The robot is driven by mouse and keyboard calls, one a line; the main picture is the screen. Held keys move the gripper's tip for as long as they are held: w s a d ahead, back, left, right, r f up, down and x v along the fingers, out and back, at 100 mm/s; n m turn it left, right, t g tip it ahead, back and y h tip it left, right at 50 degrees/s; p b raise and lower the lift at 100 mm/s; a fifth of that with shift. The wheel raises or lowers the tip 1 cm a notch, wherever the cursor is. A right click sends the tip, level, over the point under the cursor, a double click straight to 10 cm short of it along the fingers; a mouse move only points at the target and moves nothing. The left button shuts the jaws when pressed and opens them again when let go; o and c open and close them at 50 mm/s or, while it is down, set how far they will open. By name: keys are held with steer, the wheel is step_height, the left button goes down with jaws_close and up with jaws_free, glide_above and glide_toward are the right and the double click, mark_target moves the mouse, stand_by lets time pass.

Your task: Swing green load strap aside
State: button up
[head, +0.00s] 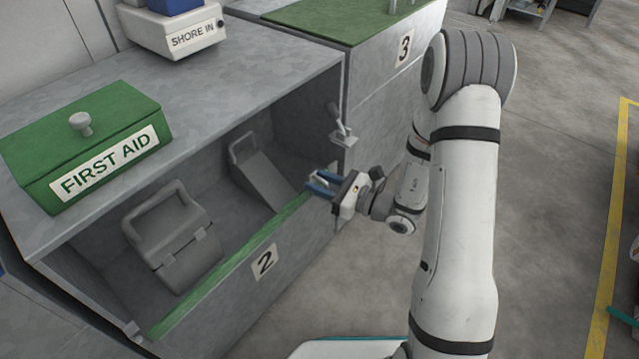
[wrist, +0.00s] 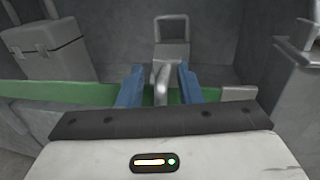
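The green load strap (head: 225,262) runs straight across the front of the open bay marked 2, along its lower front edge. In the wrist view the green strap (wrist: 75,94) crosses from left to right behind my fingers and ends near a grey block at the right. My gripper (head: 318,185) is at the strap's right end, its blue fingers pointing into the bay. In the wrist view my gripper (wrist: 160,85) is open, with a slim grey handle (wrist: 161,84) standing between the fingers and gaps visible on both sides. Whether the handle is fixed to the strap is unclear.
A grey case with a handle (head: 172,240) and a grey angled piece (head: 268,178) sit inside the bay. A lever (head: 341,128) is mounted on the right post, close to my gripper. A green FIRST AID box (head: 85,145) stands on top. Open floor (head: 560,150) lies right.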

steer(key=shift+a, duration=0.1)
steer(key=c, duration=0.6)
jaws_close()
steer(key=shift+s, duration=0.1)
